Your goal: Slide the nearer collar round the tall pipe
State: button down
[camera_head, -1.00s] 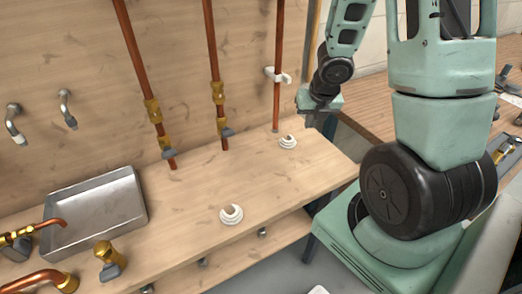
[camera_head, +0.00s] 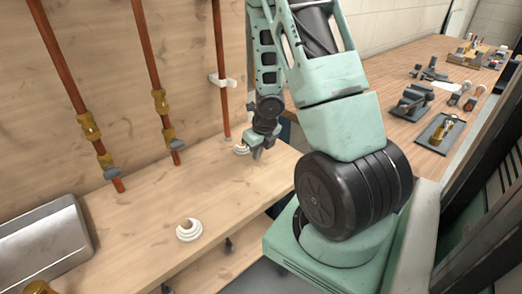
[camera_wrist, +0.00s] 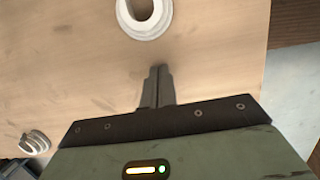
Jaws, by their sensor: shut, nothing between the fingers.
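Two white collars with a gap in their rings lie on the wooden bench. The nearer collar (camera_head: 189,230) lies near the front edge. The farther collar (camera_head: 241,149) lies near the foot of the thin copper pipe (camera_head: 216,40) at the right of the back panel, which passes a white clip. My gripper (camera_head: 257,155) is low over the bench, just right of the farther collar and partly overlapping it in view. In the wrist view my gripper (camera_wrist: 160,72) is shut and empty. A collar (camera_wrist: 147,18) lies beyond its tips, cut off by the top edge; another shows lower left (camera_wrist: 35,142).
Two copper pipes with brass valves (camera_head: 88,125) (camera_head: 160,102) stand along the back panel. A metal basin (camera_head: 45,245) is at the left. A side bench (camera_head: 385,100) with tools and fittings is behind my arm. The bench middle is clear.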

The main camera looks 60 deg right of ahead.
aim_at(239, 150)
jog(key=w, duration=0.1)
jog(key=p, duration=0.1)
jog(key=w, duration=0.1)
jog(key=shift+w+d+r, duration=0.3)
jog(key=shift+d+r, duration=0.05)
jog(key=shift+w+f, duration=0.15)
jog(key=shift+w+p, duration=0.2)
jog(key=shift+p, duration=0.25)
jog(key=w+p, duration=0.1)
jog(key=w, duration=0.1)
jog(key=w+d+p, duration=0.1)
jog(key=w+p, duration=0.1)
jog(key=w, duration=0.1)
jog(key=shift+w+d, duration=0.2)
